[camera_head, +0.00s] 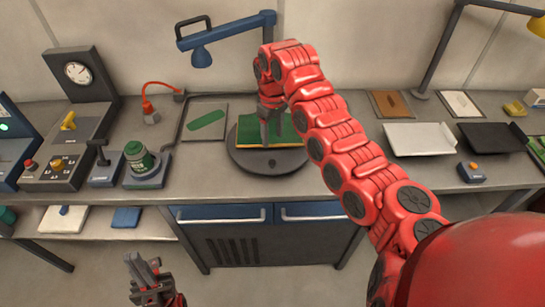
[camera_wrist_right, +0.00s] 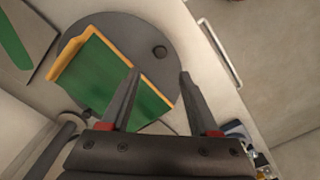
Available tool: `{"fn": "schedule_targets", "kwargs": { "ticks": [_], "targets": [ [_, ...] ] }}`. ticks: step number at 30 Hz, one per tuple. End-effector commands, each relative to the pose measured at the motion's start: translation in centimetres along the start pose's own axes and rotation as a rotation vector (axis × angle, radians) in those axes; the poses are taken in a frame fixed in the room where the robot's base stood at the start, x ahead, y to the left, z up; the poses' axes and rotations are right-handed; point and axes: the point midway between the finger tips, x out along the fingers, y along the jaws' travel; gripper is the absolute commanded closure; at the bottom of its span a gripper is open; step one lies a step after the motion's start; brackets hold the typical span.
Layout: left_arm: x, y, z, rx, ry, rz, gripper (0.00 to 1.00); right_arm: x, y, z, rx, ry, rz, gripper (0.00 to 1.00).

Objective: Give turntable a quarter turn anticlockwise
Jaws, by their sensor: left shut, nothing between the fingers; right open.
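A green board with an orange edge (camera_wrist_right: 112,72) lies on the disc. My right gripper (camera_head: 270,140) is over the turntable, partly covering the board. In the right wrist view its fingers (camera_wrist_right: 160,74) are apart with nothing between them. My left gripper (camera_head: 140,264) is shut and empty, low in front of the bench.
A blue lamp (camera_head: 225,38) reaches over the bench behind the turntable. A mat with a green piece (camera_head: 206,120) lies left of it. A green-topped device (camera_head: 139,157) and control boxes stand further left. White (camera_head: 419,139) and black trays lie to the right.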

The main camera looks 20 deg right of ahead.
Motion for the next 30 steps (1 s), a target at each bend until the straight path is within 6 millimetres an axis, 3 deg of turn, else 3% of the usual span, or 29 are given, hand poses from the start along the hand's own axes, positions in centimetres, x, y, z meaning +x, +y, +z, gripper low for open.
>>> {"fn": "schedule_targets", "kwargs": {
  "ticks": [15,21,29,30],
  "targets": [
    [3.1,-0.1,-0.5,0.000,0.000,0.000,1.00,9.5,-0.1,0.0,-0.001,-0.003,-0.001,0.38],
    [3.3,-0.2,-0.6,0.000,0.000,0.000,1.00,10.9,-0.1,0.0,-0.001,-0.001,0.000,0.38],
    [3.3,-0.2,-0.6,0.000,0.000,0.000,1.00,11.0,0.0,-0.1,-0.001,0.001,0.001,0.38],
    [3.3,-0.2,-0.6,0.000,0.000,0.000,1.00,11.0,0.0,-0.1,0.000,0.001,0.001,0.45]
  ]
}}
